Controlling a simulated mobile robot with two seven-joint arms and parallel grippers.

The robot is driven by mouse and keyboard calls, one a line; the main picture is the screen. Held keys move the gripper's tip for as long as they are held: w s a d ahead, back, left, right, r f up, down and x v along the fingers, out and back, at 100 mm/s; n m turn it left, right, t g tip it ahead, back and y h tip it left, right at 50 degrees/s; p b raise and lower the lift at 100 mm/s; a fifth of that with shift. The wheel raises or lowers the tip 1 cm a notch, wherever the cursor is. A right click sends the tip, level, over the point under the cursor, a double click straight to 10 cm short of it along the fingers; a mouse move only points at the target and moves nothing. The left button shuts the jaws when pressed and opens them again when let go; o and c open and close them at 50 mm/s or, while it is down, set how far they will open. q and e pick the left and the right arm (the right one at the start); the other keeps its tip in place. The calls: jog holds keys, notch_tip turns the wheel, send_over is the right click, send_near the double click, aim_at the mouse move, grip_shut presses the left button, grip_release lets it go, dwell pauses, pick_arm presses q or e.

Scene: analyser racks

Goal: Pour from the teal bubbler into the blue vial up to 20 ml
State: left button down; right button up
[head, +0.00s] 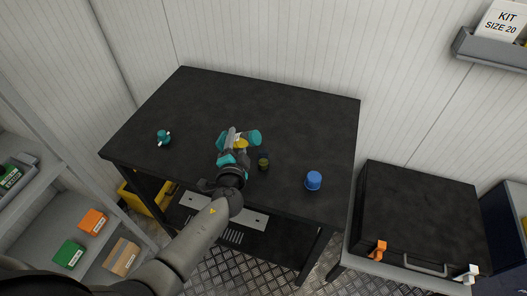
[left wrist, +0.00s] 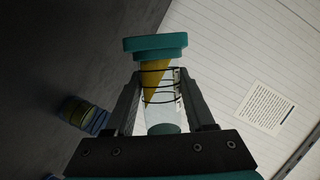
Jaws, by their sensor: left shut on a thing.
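My left gripper (head: 240,142) is shut on the teal bubbler (left wrist: 156,90) above the table. The bubbler is clear with black rings, a broad teal collar and a teal base; its teal end (head: 254,137) points right in the head view. It is tilted, and yellow liquid lies slanted inside, towards the collar. The small dark vial (head: 263,161), seemingly the blue vial, stands just right of the gripper. In the left wrist view the vial (left wrist: 85,114) looks bluish with an olive-yellow band; its level cannot be read. No stream shows. My right gripper is not in view.
A blue cap-like piece (head: 313,181) sits on the black table (head: 310,120) near its front right. A teal piece with white stubs (head: 164,137) lies at the left. The table's back is clear. A black case (head: 420,215) stands right, shelves (head: 35,195) left.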

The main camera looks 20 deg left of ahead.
pick_arm(q)
jog(key=shift+a+r+m+t+y, duration=0.2)
jog(key=shift+r+m+t+y, duration=0.15)
jog(key=shift+r+m, duration=0.65)
dwell(2.9)
jog(key=shift+d+r+m+t+y, duration=0.25)
jog(key=shift+r+m, duration=0.2)
jog(key=shift+m, duration=0.55)
dwell(1.7)
